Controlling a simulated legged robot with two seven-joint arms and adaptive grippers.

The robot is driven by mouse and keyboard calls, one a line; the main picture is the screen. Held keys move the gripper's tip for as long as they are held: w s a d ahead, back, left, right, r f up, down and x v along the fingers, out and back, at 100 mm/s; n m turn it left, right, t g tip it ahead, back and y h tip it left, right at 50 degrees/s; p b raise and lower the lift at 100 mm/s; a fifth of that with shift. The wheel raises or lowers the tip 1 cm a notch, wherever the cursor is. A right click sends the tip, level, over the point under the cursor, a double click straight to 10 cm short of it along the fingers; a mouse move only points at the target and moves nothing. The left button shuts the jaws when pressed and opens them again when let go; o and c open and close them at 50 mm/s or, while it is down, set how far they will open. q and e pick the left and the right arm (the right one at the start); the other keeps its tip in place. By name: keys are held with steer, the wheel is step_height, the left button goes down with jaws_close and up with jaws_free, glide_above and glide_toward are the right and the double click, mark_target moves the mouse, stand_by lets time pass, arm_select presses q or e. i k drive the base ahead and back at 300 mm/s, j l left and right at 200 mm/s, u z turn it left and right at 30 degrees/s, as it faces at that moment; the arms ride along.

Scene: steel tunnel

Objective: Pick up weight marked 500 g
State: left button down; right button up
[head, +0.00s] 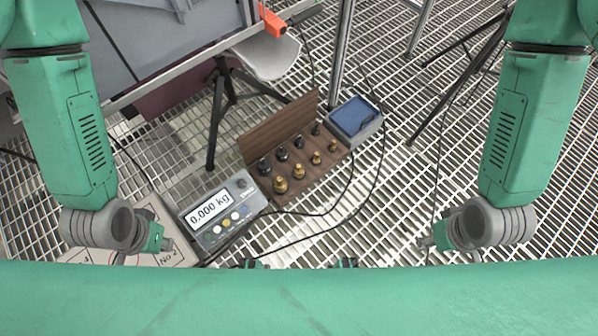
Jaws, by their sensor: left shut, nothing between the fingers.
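A wooden weight box (247,147) with its lid raised stands in the middle of the head view. It holds a front row of brass weights, the largest (280,185) at the left end, and a back row of dark weights, the largest (264,167) also at the left. Their markings are too small to read, so I cannot tell which is the 500 g one. My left gripper (166,244) is shut and empty at the lower left, over a pale board and left of the scale. My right gripper (424,243) is at the lower right, apart from the weights; its fingers are too small to judge.
A digital scale (213,233) reading 0.000 kg lies left of the box. A pale board (150,259) marked "No 2" lies under my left gripper. A blue-topped case (354,117) stands behind right. Black cables and tripod legs (214,120) cross the grating; free grating lies right.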

mark_target(298, 171)
steer(key=i+l+u, duration=0.1)
steer(key=i+l, duration=0.25)
steer(key=i+l+u, duration=0.1)
steer(key=i+l, duration=0.2)
steer(key=l, duration=0.25)
steer(key=u, duration=1.55)
